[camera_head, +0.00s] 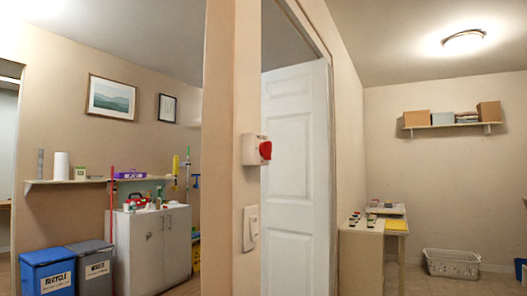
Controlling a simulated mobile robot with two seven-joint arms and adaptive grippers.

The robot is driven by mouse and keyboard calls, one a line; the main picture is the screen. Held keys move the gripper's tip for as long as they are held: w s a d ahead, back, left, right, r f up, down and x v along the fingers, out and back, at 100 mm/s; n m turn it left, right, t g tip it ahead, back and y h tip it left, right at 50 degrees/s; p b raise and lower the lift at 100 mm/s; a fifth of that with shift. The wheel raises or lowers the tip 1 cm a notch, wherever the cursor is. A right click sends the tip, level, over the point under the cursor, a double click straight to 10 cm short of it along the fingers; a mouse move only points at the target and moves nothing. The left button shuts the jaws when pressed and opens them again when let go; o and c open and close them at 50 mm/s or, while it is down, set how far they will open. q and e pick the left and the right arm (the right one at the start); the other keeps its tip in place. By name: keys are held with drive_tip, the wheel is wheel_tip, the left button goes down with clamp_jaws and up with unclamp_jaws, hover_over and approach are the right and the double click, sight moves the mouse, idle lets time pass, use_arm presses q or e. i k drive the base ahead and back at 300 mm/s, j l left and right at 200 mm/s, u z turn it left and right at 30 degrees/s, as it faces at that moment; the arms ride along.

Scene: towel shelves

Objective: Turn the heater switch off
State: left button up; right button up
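A small white wall box with a red knob (265,150) is mounted on the beige wall edge near the middle of the view. Below it on the same wall is a white switch plate (251,228) with a rocker. No label is readable on either, so I cannot tell for sure which is the heater switch or what position it is in. Neither of my grippers shows in this view.
A white panelled door (296,180) stands just right of the wall edge. At left are a blue recycling bin (47,275), a grey bin (92,270) and a cabinet (150,250). At right are a small table (375,235) and a white basket (452,264).

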sight(265, 147)
drive_tip(key=i+l+u, duration=0.75)
drive_tip(key=l, duration=0.2)
drive_tip(key=l+u, duration=0.25)
drive_tip(key=l, duration=0.25)
drive_tip(key=i+l+u, duration=0.25)
drive_tip(key=l, duration=0.3)
drive_tip(key=k+j, duration=0.05)
drive_tip(key=k, duration=0.05)
